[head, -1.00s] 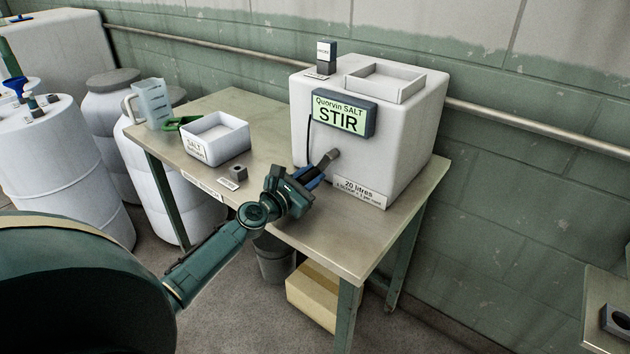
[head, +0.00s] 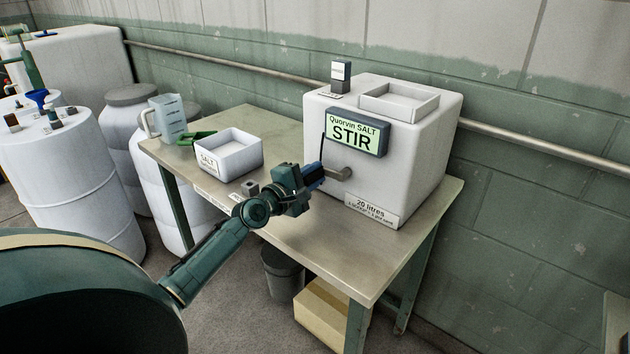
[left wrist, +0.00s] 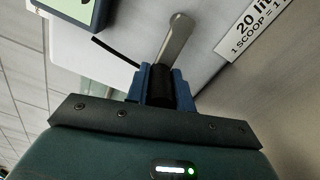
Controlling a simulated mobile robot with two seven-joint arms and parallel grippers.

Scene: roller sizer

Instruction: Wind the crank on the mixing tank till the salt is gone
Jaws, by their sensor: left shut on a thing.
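The white mixing tank (head: 420,160) stands on the bench with a display (head: 355,132) reading "Quorvin SALT STIR". A grey crank arm (head: 338,173) sticks out of its front face, and it also shows in the left wrist view (left wrist: 176,38). My left gripper (head: 313,177) is at the crank's outer end, left of the pivot. In the left wrist view its blue fingers (left wrist: 158,90) are shut on the black crank handle (left wrist: 158,86). The salt inside the tank cannot be seen. My right gripper is not in view.
A white salt box (head: 230,152), a green scoop (head: 197,138) and a clear jug (head: 170,118) stand on the bench (head: 330,245) to the left. A small grey block (head: 250,188) sits near the front edge. A bin and a carton are below. White drums (head: 60,165) stand at left.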

